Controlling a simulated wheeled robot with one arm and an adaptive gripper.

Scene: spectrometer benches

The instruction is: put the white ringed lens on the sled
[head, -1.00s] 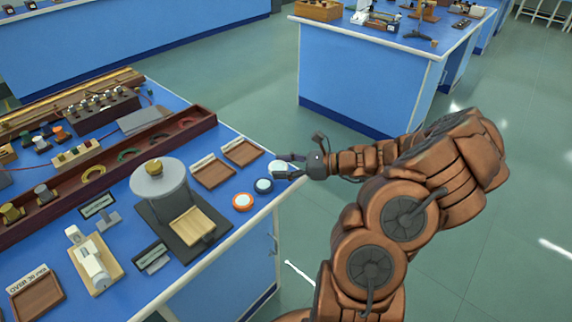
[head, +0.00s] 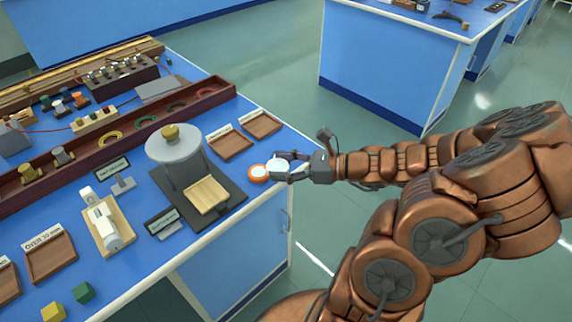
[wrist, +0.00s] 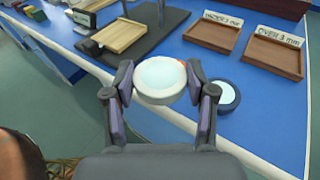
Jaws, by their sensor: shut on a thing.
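The white ringed lens (wrist: 161,78) is held between the two fingers of my gripper (wrist: 161,90), which is shut on it. In the head view my gripper (head: 286,168) is at the bench's right edge, and the white ringed lens (head: 277,167) shows beside the orange ringed lens (head: 258,173). In the wrist view it hides most of the orange one. A pale wooden plate (head: 207,194), perhaps the sled, sits empty on a dark base left of my gripper; it also shows in the wrist view (wrist: 117,36).
A dark blue ringed lens (wrist: 226,96) lies right of the held lens. Two labelled wooden trays (head: 231,144) lie behind. A grey round-topped stand (head: 173,143) rises behind the pale plate. A small black sign (head: 163,221) stands left of the plate.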

